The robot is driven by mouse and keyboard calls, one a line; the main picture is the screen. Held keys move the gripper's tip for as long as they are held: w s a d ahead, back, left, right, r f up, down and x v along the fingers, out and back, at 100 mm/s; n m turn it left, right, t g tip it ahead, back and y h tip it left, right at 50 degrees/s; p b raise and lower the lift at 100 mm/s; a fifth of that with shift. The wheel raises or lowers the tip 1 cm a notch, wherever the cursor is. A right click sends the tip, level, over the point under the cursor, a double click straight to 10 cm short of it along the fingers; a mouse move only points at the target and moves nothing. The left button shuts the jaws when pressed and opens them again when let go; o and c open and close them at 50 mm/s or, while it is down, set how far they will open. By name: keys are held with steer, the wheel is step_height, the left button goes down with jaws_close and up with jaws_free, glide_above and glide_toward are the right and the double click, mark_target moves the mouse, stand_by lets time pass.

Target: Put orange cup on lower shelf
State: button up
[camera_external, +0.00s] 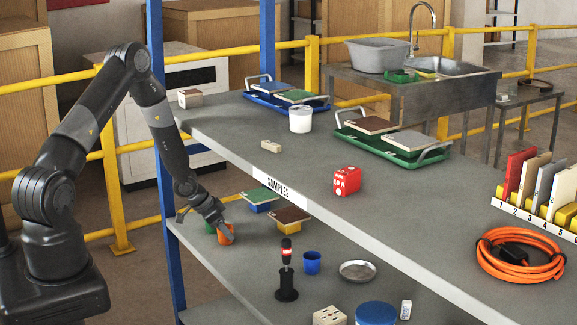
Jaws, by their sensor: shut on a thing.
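The orange cup (226,235) is at the back left of the lower shelf (245,262), small and partly covered by my fingers. My gripper (222,224) reaches in from the left below the upper shelf's edge and is shut on the orange cup. The cup appears tilted. I cannot tell whether its underside touches the lower shelf. A green item (210,227), perhaps another cup, is just left of the orange cup, partly hidden by my gripper.
Two tile-topped bins, blue (262,206) and yellow (290,228), stand right of my gripper. The upper shelf (300,150) overhangs; a blue post (170,220) stands left.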

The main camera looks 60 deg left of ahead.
steer(key=o, duration=1)
steer(key=shift+s+r, duration=0.1)
steer(key=v, duration=1.1)
steer(key=shift+s+r, duration=0.2)
steer(key=shift+r, duration=0.15)
